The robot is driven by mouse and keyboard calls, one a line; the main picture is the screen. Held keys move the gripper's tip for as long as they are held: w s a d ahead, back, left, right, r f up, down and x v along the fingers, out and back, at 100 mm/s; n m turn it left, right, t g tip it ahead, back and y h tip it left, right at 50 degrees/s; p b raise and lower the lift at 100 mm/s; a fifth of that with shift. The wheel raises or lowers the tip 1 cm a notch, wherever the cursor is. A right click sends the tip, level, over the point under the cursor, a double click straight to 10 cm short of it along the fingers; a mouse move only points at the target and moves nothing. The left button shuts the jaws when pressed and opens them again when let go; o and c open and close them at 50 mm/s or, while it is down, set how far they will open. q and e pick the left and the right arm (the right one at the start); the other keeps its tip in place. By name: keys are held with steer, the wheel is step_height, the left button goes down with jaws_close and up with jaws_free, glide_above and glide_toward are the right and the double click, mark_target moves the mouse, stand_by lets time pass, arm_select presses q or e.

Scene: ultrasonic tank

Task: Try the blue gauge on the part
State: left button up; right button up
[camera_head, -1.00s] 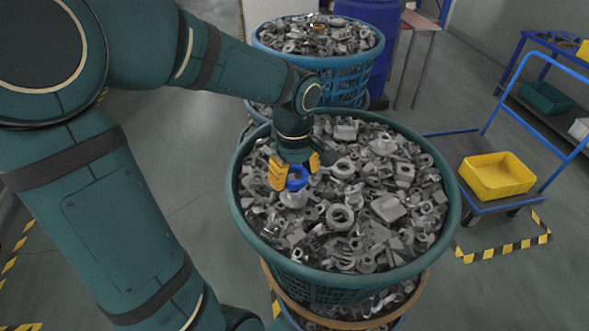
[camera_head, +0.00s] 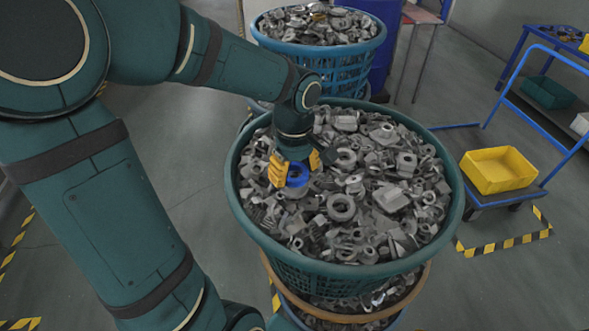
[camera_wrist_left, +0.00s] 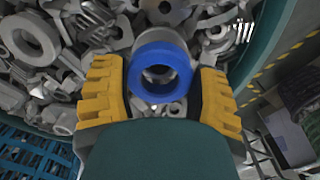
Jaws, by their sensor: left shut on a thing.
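The blue gauge is a ring (camera_head: 298,181) held between the yellow fingers of my left gripper (camera_head: 296,170), over the left part of the green basket (camera_head: 245,222). In the left wrist view the blue ring (camera_wrist_left: 145,88) sits between the two fingers (camera_wrist_left: 160,92), its hole facing the camera. Grey metal shows through the hole. Grey parts lie close under and around the ring; I cannot tell which one is the task's part, or whether the ring touches one. My right gripper is not in view.
The basket is heaped with loose grey metal parts. A blue basket (camera_head: 350,65) of parts stands behind it, next to a blue drum (camera_head: 385,50). A yellow bin (camera_head: 498,170) sits on a blue cart at the right. Open floor lies at the front right.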

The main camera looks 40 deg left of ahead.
arm_select(q)
steer(key=shift+f+b, duration=1.1)
steer(key=shift+f, duration=0.15)
stand_by(2.0)
steer(key=shift+r, duration=0.1)
steer(key=shift+r+p, duration=1.9)
steer(key=shift+r, duration=0.55)
steer(key=shift+r+p, duration=1.55)
steer(key=shift+r, duration=0.5)
steer(key=shift+f, duration=0.1)
